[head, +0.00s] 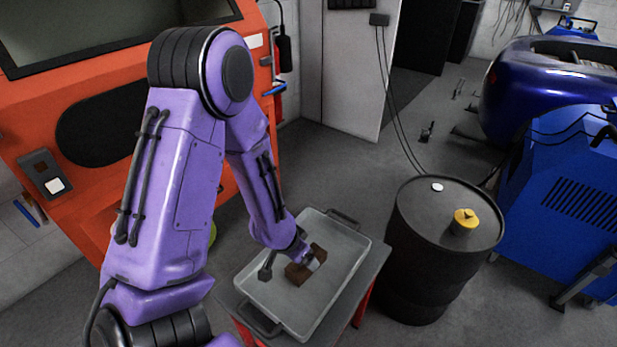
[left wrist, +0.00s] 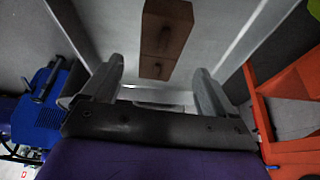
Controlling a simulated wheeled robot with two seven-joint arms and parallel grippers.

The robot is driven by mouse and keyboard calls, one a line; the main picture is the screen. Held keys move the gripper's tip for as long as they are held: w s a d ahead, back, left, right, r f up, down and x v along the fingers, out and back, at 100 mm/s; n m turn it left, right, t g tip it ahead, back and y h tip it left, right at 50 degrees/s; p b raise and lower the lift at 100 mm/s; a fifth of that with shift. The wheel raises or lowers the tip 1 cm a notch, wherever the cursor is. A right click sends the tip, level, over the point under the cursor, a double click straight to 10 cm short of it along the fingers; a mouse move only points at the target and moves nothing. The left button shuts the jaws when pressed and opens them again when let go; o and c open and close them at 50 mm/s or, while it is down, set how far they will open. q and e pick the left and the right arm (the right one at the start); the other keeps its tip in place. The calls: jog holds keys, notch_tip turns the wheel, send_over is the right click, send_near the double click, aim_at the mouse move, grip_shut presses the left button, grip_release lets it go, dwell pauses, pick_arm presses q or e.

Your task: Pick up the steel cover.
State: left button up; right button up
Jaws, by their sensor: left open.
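I cannot make out a steel cover for certain in either view. A grey metal tray (head: 345,290) stands on a small table, and a brown block (head: 296,275) with darker marks lies in it. The block also shows at the top of the left wrist view (left wrist: 166,30), ahead of the fingers. My left gripper (head: 290,266) is low over the tray by the block and partly covers it. In the left wrist view its fingers (left wrist: 156,85) are apart. My right gripper is not in view.
A dark drum (head: 425,265) with a yellow cap (head: 465,219) and a small white disc (head: 437,187) stands right of the tray. A blue machine (head: 560,190) is beyond it. A large orange cabinet (head: 50,125) stands behind my left arm. Floor behind the tray is clear.

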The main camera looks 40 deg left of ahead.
pick_arm(q)
jog(key=b+x, duration=0.1)
jog(key=x, duration=0.5)
jog(key=shift+w+f, duration=0.1)
jog(key=shift+f, duration=0.3)
jog(key=shift+r, duration=0.1)
jog(key=c, duration=1.4)
jog(key=shift+o, duration=0.2)
jog(key=shift+r, duration=0.15)
